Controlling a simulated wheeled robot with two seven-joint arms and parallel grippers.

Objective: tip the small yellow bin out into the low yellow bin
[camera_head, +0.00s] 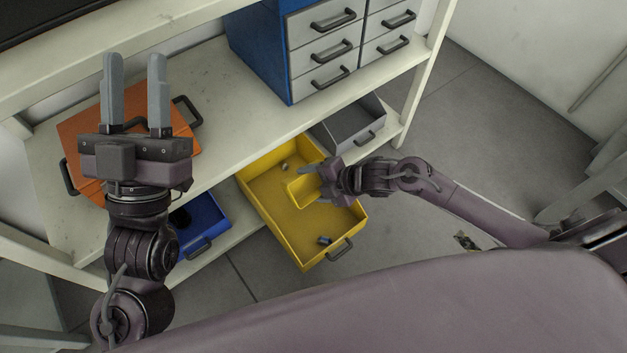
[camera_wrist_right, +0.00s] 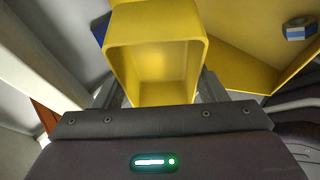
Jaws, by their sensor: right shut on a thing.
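The low yellow bin (camera_head: 270,205) sits on the lower shelf in the head view, with a handle at its front. One small part (camera_head: 284,166) lies near its back and another part (camera_head: 324,240) near its front. The small yellow bin (camera_head: 300,189) is over the low bin, partly hidden by my right gripper (camera_head: 314,182). In the right wrist view the small bin (camera_wrist_right: 155,52) is between the fingers, tilted, its opening facing the camera, and its visible inside looks empty. My right gripper is shut on it. My left gripper (camera_head: 134,92) is open and empty, above the orange bin.
An orange bin (camera_head: 75,135) stands on the upper shelf (camera_head: 225,100) beside a blue cabinet with grey drawers (camera_head: 322,45). A blue bin (camera_head: 208,212) and a grey bin (camera_head: 340,130) flank the low yellow bin. A shelf post (camera_head: 425,75) rises at the right.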

